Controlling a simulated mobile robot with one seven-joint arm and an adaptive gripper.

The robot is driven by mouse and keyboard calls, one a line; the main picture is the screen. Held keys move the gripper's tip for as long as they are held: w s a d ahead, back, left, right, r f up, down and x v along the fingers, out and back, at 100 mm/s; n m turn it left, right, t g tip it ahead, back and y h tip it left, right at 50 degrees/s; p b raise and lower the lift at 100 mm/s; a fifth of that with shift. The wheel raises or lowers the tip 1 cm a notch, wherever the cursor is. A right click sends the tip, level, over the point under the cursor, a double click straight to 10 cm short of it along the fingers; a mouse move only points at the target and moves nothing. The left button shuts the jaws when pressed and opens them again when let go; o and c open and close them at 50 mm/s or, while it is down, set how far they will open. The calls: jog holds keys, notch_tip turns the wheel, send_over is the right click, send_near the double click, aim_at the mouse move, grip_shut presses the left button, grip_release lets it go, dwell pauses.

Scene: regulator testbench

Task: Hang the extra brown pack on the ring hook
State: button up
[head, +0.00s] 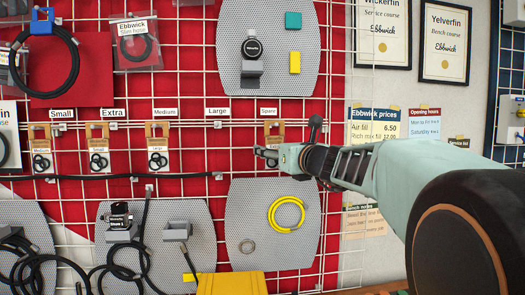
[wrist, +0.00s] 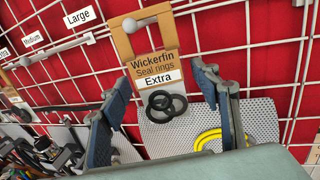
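A brown-topped pack (wrist: 153,62) reading "Wickerfin Seal rings Extra", with black rings in its clear lower part, hangs in the wrist view. In the head view this pack (head: 273,130) hangs under the "Spare" label (head: 268,111). My gripper (wrist: 160,82) is open, with one finger on each side of the pack's lower part; I cannot tell whether either touches it. In the head view my gripper (head: 266,156) is at the pack's lower end and hides part of it. The "Extra" label (head: 112,112) is farther left, with another brown pack (head: 98,158) hanging under it.
Brown packs also hang under the "Small" (head: 41,158) and "Medium" (head: 158,158) labels. No pack shows under the "Large" label (head: 217,112). A grey panel with a yellow coil (head: 286,215) is below my gripper. A black rod or hose (head: 120,177) runs below the packs.

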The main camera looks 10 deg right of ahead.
dwell(0.3)
jog(key=shift+r, duration=5)
